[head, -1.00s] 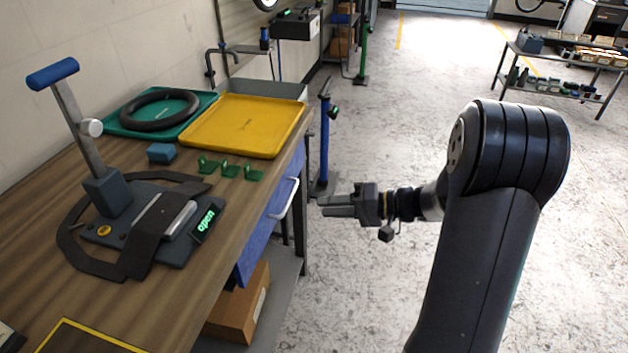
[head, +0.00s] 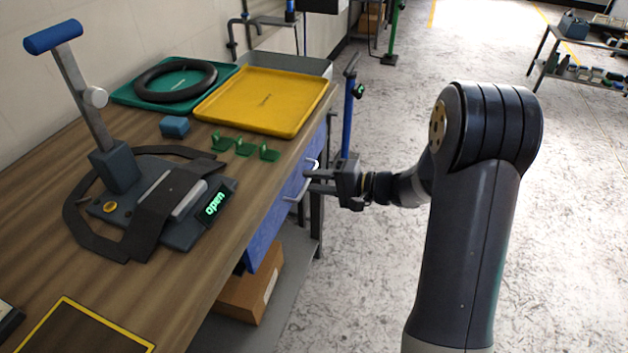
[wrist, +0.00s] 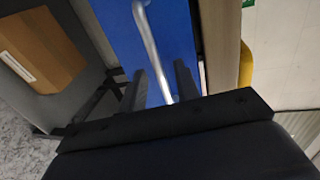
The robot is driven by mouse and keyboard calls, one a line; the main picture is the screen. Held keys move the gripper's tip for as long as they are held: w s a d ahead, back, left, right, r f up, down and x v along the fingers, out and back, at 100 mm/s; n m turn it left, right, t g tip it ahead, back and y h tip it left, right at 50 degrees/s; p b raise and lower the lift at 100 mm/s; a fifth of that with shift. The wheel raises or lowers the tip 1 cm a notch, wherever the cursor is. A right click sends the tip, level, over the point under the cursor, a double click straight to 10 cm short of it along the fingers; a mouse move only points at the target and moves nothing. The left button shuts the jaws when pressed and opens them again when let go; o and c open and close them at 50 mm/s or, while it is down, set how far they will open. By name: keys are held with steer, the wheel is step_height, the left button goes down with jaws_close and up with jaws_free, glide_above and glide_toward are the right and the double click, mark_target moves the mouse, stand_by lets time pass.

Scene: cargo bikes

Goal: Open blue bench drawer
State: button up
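The blue bench drawer (head: 268,226) is under the right edge of the wooden bench, its front facing right, and it looks closed. Its silvery bar handle (head: 298,190) runs along the front. In the wrist view the handle (wrist: 150,45) crosses the blue drawer front (wrist: 110,30), and its lower part lies between my two fingers. My gripper (head: 308,182) is at the handle, with its fingers pointing at the drawer front. The fingers (wrist: 160,85) are apart, one on each side of the bar. I cannot tell whether either finger touches it.
A cardboard box (head: 250,290) sits on the shelf below the drawer. A yellow tray (head: 262,100), green hooks (head: 243,148) and a clamp device with an "open" display (head: 215,203) are on the bench. A blue stand (head: 348,115) is close behind my gripper.

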steer(key=shift+w+a+f, duration=0.1)
steer(key=shift+a, duration=0.25)
steer(key=shift+c, duration=0.3)
jaws_close()
